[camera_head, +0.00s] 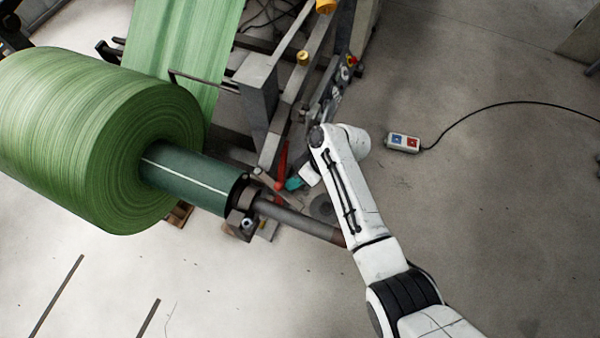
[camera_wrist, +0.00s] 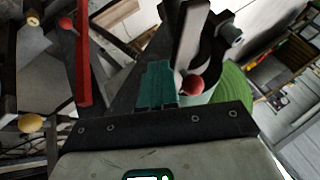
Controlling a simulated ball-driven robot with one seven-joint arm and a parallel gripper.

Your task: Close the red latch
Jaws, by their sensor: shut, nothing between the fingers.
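The red latch (camera_head: 282,162) is a narrow red bar on the machine frame beside the shaft end in the head view. In the wrist view the red latch (camera_wrist: 83,55) stands upright at the left, with a red ball knob near its top. My gripper (camera_head: 294,183) has teal fingers and is just right of and below the latch in the head view. In the wrist view my gripper (camera_wrist: 156,85) is shut and empty, apart from the red bar. A grey lever (camera_wrist: 187,40) with a red ball at its lower end is close beside the fingers.
A large green roll (camera_head: 80,135) on a dark green core (camera_head: 195,180) fills the left. A bare steel shaft (camera_head: 295,218) runs from the core toward my arm. The machine frame (camera_head: 258,95) stands behind. A socket box (camera_head: 403,143) with cable lies on open floor at right.

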